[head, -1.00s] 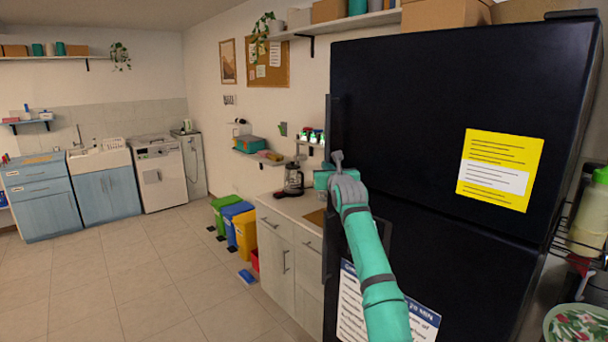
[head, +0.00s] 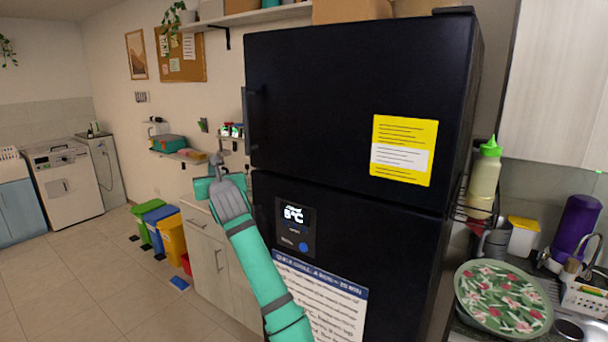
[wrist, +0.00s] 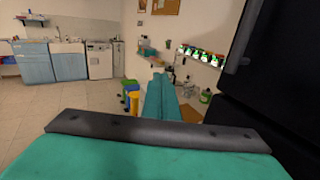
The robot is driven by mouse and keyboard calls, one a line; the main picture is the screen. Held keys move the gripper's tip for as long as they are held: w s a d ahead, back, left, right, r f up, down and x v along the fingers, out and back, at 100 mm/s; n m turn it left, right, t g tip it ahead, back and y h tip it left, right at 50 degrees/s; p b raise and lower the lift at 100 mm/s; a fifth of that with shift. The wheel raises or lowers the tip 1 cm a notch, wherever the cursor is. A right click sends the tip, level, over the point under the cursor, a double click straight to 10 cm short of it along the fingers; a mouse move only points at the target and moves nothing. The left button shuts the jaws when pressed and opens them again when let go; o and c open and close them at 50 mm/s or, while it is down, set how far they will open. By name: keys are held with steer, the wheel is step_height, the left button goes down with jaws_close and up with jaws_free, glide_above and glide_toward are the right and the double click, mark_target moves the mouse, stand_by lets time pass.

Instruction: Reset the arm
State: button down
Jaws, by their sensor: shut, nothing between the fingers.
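My arm reaches up from the bottom of the head view, in front of the black fridge (head: 345,100). My gripper (head: 203,188) is at its far end, just left of the fridge's edge and partly hidden by my wrist. In the wrist view the teal fingers (wrist: 160,88) lie together, shut and empty, pointing towards the counter and wall. Nothing appears to touch the fingers.
Several spice dispensers (wrist: 200,53) sit on a small wall shelf beyond the gripper. The fridge stands close on the right. Green, blue and yellow bins (head: 172,238) stand left of the cabinet (head: 207,255). The floor at left is clear.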

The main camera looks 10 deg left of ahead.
steer(key=s+a+f+m+g+y, duration=0.1)
steer(key=s+f+m+g+y, duration=0.1)
steer(key=s+f, duration=0.65)
steer(key=s+a+f+m+g+y, duration=0.2)
steer(key=s+f+y, duration=0.1)
steer(key=f, duration=1)
steer(key=s+d+f+m+t+y, duration=0.1)
steer(key=s+d+f+m, duration=0.25)
steer(key=s+f, duration=0.2)
steer(key=s+d+f+m+y, duration=0.1)
steer(key=s+d+f+m, duration=0.1)
steer(key=s+f+m, duration=0.4)
steer(key=s+d+f+m+t+h, duration=0.4)
steer(key=s+d+f+m+h, duration=0.15)
steer(key=s+d+m, duration=0.6)
steer(key=s+d+f+m+t+h, duration=0.3)
steer(key=s+d+f+m+h, duration=0.4)
steer(key=s+d, duration=0.6)
steer(key=s+d+m+g+h, duration=0.1)
steer(key=s+d+m, duration=0.4)
steer(key=s, duration=0.5)
steer(key=s+d+m+g+h, duration=0.2)
steer(key=s+d+m, duration=0.3)
steer(key=s, duration=0.5)
steer(key=shift+d+f+m+g+h, duration=0.35)
steer(key=shift+d+h, duration=0.4)
steer(key=shift+d, duration=0.6)
